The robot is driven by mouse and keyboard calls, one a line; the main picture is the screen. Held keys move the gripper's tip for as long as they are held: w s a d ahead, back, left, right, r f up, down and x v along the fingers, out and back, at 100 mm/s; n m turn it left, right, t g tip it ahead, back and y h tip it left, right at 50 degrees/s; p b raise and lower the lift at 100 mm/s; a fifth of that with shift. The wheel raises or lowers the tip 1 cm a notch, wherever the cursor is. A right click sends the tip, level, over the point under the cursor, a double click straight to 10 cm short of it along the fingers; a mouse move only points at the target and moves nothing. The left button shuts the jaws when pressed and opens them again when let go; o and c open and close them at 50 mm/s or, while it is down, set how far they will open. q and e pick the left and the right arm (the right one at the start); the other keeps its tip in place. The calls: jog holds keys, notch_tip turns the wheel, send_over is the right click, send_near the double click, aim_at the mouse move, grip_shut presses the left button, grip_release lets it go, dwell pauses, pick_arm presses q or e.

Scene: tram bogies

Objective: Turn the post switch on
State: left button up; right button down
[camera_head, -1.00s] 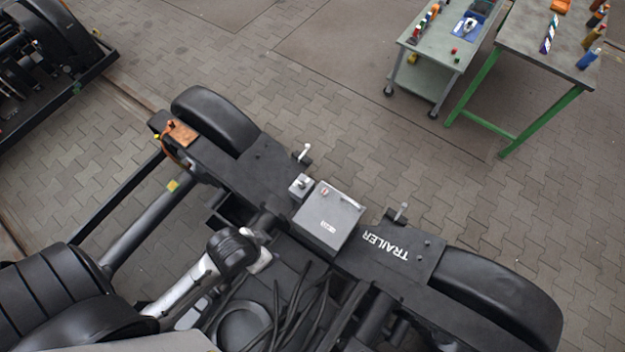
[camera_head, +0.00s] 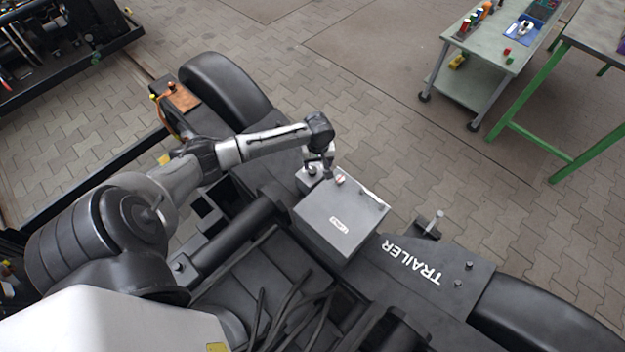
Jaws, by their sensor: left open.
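My right gripper is not in view.
A lever post (camera_head: 432,223) stands on the frame to the right, near the TRAILER lettering. Loose black cables (camera_head: 285,315) lie in front. A grey-green cart (camera_head: 470,85) stands at the back right.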

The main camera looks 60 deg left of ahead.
aim_at(312, 170)
pick_arm(q)
jog(key=w+a+f+n+b, duration=0.2)
jog(key=a+n+b, duration=0.15)
jog(key=a, duration=0.35)
jog(key=f+b, duration=0.1)
jog(key=f, duration=0.3)
jog(key=f+b, duration=0.2)
jog(key=f, duration=0.1)
jog(key=f+b, duration=0.1)
jog(key=f, duration=0.3)
jog(key=shift+d+f+b, duration=0.25)
jog(key=shift+f+b, duration=0.05)
jog(key=shift+f, duration=0.65)
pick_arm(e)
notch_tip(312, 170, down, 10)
pick_arm(q)
jog(key=shift+c, duration=0.2)
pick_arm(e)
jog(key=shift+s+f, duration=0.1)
